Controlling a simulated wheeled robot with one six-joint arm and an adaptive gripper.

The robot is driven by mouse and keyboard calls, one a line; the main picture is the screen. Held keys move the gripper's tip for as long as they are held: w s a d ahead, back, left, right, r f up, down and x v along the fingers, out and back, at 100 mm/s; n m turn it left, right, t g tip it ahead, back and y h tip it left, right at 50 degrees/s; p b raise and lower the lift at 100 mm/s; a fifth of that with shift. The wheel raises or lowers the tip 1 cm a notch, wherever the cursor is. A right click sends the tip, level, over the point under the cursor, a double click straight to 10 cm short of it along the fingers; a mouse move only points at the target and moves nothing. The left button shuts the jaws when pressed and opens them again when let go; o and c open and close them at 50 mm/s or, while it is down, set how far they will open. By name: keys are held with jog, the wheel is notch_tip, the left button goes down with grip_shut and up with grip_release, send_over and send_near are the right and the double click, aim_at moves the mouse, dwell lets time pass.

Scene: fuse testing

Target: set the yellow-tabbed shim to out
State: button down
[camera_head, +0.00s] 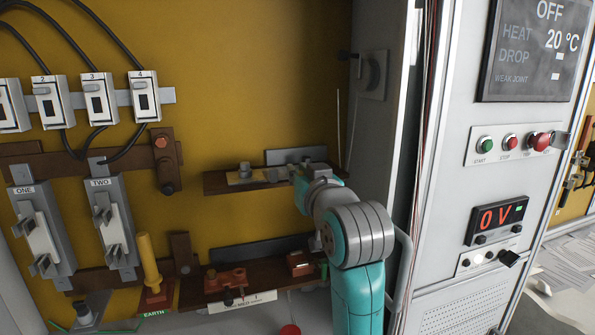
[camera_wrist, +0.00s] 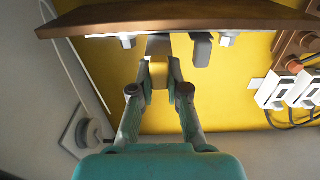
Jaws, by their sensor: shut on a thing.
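The shim shows in the wrist view as a small yellow tab (camera_wrist: 158,73) between my fingertips, below a grey block at the edge of a brown bar. My gripper (camera_wrist: 160,86) is shut on this tab. In the head view my gripper (camera_head: 301,175) reaches the right end of the upper brown bar (camera_head: 222,187). My wrist hides the tab there. I cannot tell how far the shim sits in or out of its joint.
A lower brown bar (camera_head: 197,286) carries red and copper-coloured parts. A yellow handle (camera_head: 148,260) stands at its left. A grey cabinet wall (camera_head: 383,135) is close on the right.

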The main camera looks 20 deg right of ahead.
jog(key=c, duration=1.4)
grip_release()
jog(key=s, duration=0.7)
jog(key=shift+s, duration=0.25)
jog(key=shift+f, duration=0.1)
